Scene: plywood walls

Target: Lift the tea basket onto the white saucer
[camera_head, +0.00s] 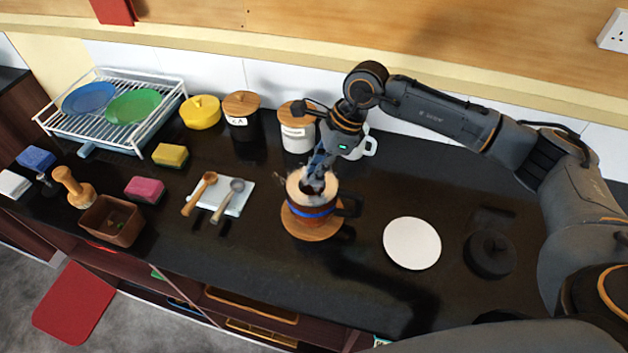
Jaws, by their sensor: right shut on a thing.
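My right gripper (316,178) reaches down into the mouth of the teapot (315,213), a brown pot with a blue band and a black handle on its right. Its fingers are shut on the tea basket, which is mostly hidden by the fingers and the pot's rim. The basket looks to be at the pot's mouth; I cannot tell how deep it sits. Pale steam shows around the opening. The pot stands on a round wooden coaster (305,233). The white saucer (412,243) lies flat and empty to the right of the pot. My left gripper is not in view.
A round black lid (490,254) lies right of the saucer. Canisters (297,130) and a white mug (364,145) stand behind the pot. A wooden spoon (199,194) and a grey spoon (227,201) rest on a white holder to the left. Counter between pot and saucer is clear.

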